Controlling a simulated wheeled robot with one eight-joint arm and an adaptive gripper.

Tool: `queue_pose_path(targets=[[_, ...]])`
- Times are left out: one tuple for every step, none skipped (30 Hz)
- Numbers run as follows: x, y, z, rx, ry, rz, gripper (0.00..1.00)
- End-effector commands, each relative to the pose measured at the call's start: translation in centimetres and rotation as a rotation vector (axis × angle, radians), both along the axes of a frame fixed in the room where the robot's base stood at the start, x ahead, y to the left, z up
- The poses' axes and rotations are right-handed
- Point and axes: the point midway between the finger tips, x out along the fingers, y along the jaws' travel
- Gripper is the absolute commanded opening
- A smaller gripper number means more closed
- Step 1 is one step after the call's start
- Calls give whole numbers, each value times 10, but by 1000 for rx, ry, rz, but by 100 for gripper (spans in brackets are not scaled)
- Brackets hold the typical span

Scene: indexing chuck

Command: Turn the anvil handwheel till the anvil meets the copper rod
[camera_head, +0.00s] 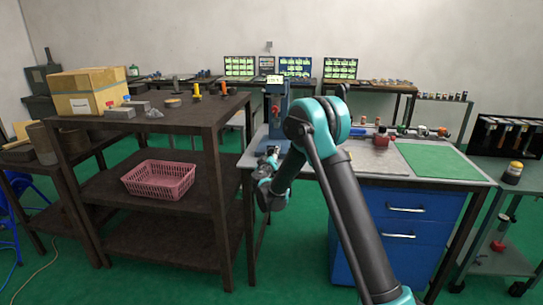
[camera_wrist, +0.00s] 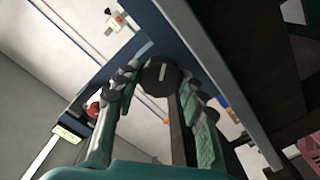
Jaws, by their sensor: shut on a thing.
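A dark round handwheel (camera_wrist: 161,76) with a pale mark on its face is in the wrist view, on a blue machine frame (camera_wrist: 150,38). My gripper (camera_wrist: 162,70) has one finger on each side of the handwheel and is shut on it. In the head view my gripper (camera_head: 267,160) is low at the front of the blue machine (camera_head: 277,103), by the left end of the workbench. The handwheel cannot be made out there. I cannot clearly identify the anvil or the copper rod in either view.
A dark shelf unit (camera_head: 150,119) with a pink basket (camera_head: 160,180) stands close on the left. Blue drawers (camera_head: 408,207) are under the bench.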

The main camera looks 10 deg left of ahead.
Motion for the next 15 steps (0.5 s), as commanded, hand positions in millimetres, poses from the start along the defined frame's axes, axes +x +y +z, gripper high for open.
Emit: queue_pose_path(targets=[[-1,-1,-1,44,0,-1,12],[-1,-1,-1,73,-1,-1,12],[-1,-1,-1,111,-2,-1,12],[-1,-1,-1,140,-3,-1,12],[-1,-1,-1,168,-4,-1,12],[-1,-1,-1,206,-6,-2,12],[-1,-1,-1,234,-7,-2,12],[-1,-1,-1,263,-8,-2,12],[-1,-1,-1,301,-9,-2,12],[-1,-1,-1,330,-10,-2,12],[-1,-1,-1,358,-11,-2,12],[-1,-1,-1,396,-12,-2,12],[-1,-1,-1,425,-13,-2,12],[-1,-1,-1,453,-14,-2,12],[-1,-1,-1,491,-16,-2,12]])
